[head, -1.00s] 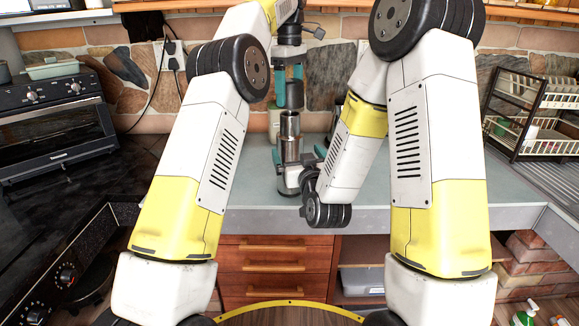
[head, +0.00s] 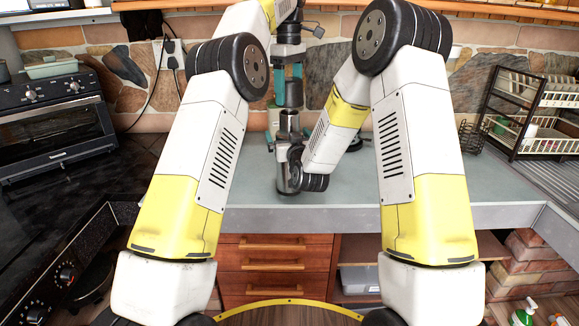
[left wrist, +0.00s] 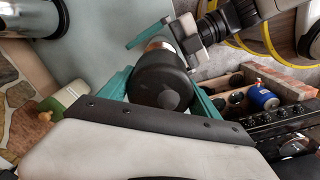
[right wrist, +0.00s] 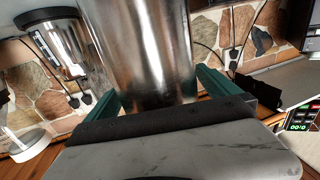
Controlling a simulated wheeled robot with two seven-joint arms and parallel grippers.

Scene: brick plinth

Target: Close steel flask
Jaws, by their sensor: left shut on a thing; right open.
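The steel flask (head: 289,124) stands upright on the grey-green counter, and its shiny body fills the middle of the right wrist view (right wrist: 145,45). My left gripper (head: 288,93) comes down from above and is shut on the dark lid (left wrist: 161,82), which it holds just above the flask's mouth. In the head view the lid sits roughly over the flask, but exact alignment cannot be told. My right gripper (right wrist: 160,92) is open, with a teal finger on each side of the flask. In the head view my own forearm and wrist hide much of it and the flask's lower part.
A second steel canister (right wrist: 60,42) stands behind the flask in the right wrist view. A black dish rack (head: 528,112) is at the right and a toaster oven (head: 55,118) at the left.

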